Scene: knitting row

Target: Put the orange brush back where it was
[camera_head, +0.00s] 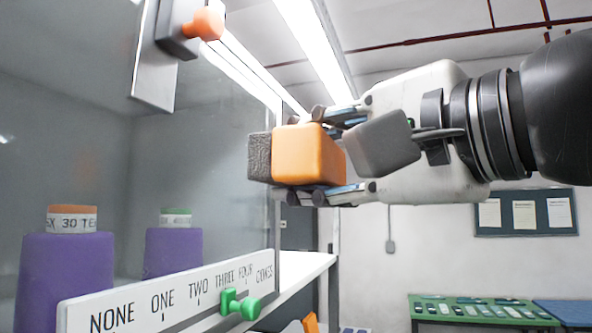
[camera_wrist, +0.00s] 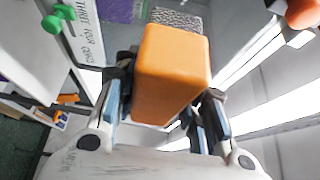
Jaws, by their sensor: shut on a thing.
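The orange brush (camera_head: 303,153) has an orange block body and a grey bristle pad (camera_head: 259,157) on its left side. My gripper (camera_head: 318,157) is shut on the orange body and holds it in the air, bristles pointing left toward the glass panel (camera_head: 200,130). I cannot tell whether the bristles touch the glass. In the wrist view the orange brush (camera_wrist: 170,75) sits between the fingers, with its bristle pad (camera_wrist: 177,20) at the far end. The place where the brush was is not identifiable in these frames.
A white scale strip (camera_head: 180,292) with a green slider (camera_head: 240,304) runs below the glass. Purple yarn cones (camera_head: 67,280) stand behind it. An orange knob (camera_head: 203,24) on a grey bracket is at upper left. A green board table (camera_head: 478,310) is far right.

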